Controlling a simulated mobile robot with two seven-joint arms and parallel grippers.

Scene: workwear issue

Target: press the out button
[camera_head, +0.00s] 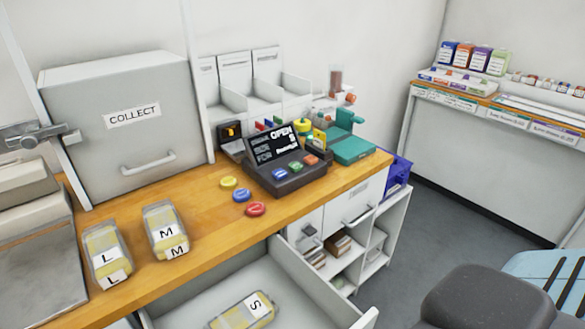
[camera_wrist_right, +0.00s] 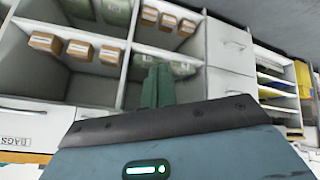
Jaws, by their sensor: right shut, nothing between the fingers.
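A dark terminal (camera_head: 285,165) stands on the wooden counter in the head view. Its tilted screen shows white text, with "OPEN" legible. Blue (camera_head: 280,174), green (camera_head: 296,167) and orange (camera_head: 311,160) buttons sit along its front. Their labels are too small to read, so I cannot tell which is the out button. My right gripper (camera_wrist_right: 158,85) shows in the right wrist view, its greenish fingers shut with nothing between them. It faces a shelf unit, and the terminal is not in that view. My left gripper is not seen.
Yellow, blue and red discs (camera_head: 255,209) lie before the terminal. Packs marked L (camera_head: 106,254) and M (camera_head: 166,230) lie on the counter (camera_head: 205,225). An open drawer (camera_head: 290,295) holds an S pack. A teal device (camera_head: 352,149) stands right of the terminal. Shelves (camera_wrist_right: 125,45) hold brown boxes.

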